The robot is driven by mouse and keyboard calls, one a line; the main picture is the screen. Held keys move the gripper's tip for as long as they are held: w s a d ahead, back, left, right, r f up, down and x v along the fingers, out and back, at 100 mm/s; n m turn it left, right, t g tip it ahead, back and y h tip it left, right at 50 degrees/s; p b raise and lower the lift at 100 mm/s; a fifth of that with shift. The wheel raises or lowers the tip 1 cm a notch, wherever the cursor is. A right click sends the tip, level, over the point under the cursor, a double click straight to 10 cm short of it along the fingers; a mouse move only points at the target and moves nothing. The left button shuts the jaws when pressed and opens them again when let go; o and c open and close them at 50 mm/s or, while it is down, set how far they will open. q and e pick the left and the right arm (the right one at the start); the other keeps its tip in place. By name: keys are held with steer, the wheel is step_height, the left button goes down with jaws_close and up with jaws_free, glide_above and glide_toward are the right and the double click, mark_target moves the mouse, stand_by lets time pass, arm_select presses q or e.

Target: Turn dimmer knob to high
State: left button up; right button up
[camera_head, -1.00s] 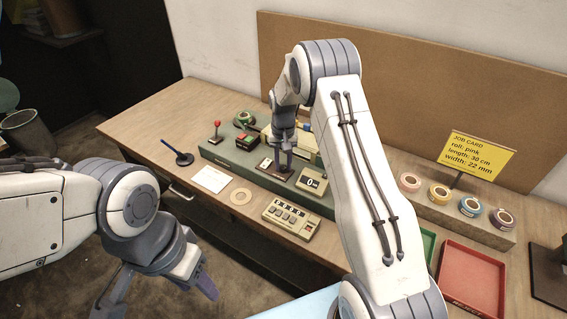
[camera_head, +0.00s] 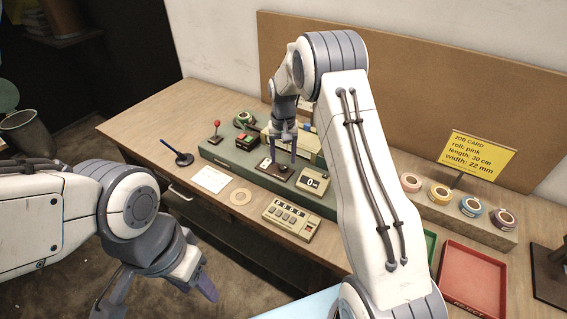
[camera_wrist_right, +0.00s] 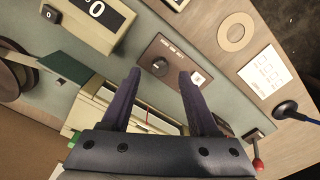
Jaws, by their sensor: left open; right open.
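A dark round knob (camera_wrist_right: 160,66) sits on a brown control panel (camera_wrist_right: 173,46), which has a small white square part (camera_wrist_right: 198,77) beside the knob. In the head view the panel (camera_head: 266,162) is on the green bench unit, partly behind my gripper. My right gripper (camera_wrist_right: 158,75) is open and empty. In the wrist view its fingertips lie on either side of the knob; I cannot tell how far above it they are. My right gripper also shows over the panel in the head view (camera_head: 283,158). My left gripper (camera_head: 205,279) is off the bench front, low left.
A counter box (camera_head: 315,182) stands right of the panel, and a keypad box (camera_head: 291,219) in front. A red-topped lever (camera_head: 216,129) and a red-and-green button box (camera_head: 245,141) stand left. Tape rolls (camera_head: 439,194) and a red tray (camera_head: 473,280) are at right.

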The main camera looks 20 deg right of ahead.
mark_target(282, 167)
step_height(282, 167, up, 8)
steer(key=shift+f+b, duration=0.2)
steer(key=shift+b, duration=0.25)
steer(key=s+a+r+n, duration=0.3)
steer(key=s+a, duration=0.5)
steer(key=s+a+r+n, duration=0.3)
steer(key=s+a+r, duration=0.1)
steer(key=s+a, duration=0.5)
steer(key=s+a+f+n+y, duration=0.1)
steer(key=s+n, duration=0.4)
steer(key=s, duration=1.5)
steer(key=shift+a+f, duration=0.2)
steer(key=shift+f, duration=0.5)
